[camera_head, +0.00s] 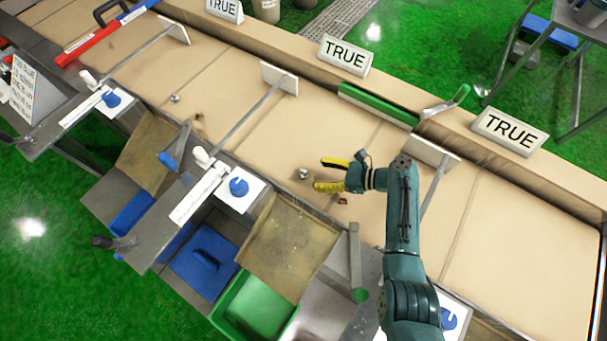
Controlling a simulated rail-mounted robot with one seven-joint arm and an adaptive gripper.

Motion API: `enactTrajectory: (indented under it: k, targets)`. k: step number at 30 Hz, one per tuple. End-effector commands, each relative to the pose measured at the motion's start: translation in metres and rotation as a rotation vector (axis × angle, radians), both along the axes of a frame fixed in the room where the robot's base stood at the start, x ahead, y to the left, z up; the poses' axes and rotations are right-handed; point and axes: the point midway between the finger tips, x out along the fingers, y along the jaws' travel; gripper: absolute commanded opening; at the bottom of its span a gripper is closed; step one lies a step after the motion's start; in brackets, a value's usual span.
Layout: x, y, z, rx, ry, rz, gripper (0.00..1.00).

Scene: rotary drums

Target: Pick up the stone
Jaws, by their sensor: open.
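A small shiny grey stone-like piece (304,174) lies on the tan belt, just left of my fingertips. My gripper (322,174) has yellow fingertips spread apart, pointing left. The piece sits near the opening between the fingers; I cannot tell whether it touches them. A small brown piece (343,201) lies on the belt below the gripper. Another small grey piece (175,98) and a brown piece (198,116) lie further up the belt to the left. I cannot tell for sure which of these is the stone.
Thin bars with white end plates (280,78) cross the belt. "TRUE" signs (345,56) stand on the far ledge. Chutes (275,245), a green bin (255,305) and blue bins (204,262) are on the near side. A green-handled tool (378,104) lies along the far edge.

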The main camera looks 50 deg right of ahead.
Motion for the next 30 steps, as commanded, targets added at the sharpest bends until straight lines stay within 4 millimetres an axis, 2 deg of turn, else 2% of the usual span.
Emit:
enactTrajectory:
  k: [5, 12, 20, 23, 30]
  targets:
    - [0.016, 0.008, -0.008, 0.000, 0.000, 0.002, 0.67]
    - [0.049, 0.025, -0.023, -0.001, 0.001, 0.002, 0.67]
    - [0.052, 0.027, -0.023, -0.002, 0.000, -0.001, 0.67]
    - [0.052, 0.027, -0.023, -0.002, 0.000, -0.001, 0.52]
    - [0.052, 0.027, -0.023, -0.001, 0.000, 0.000, 0.06]
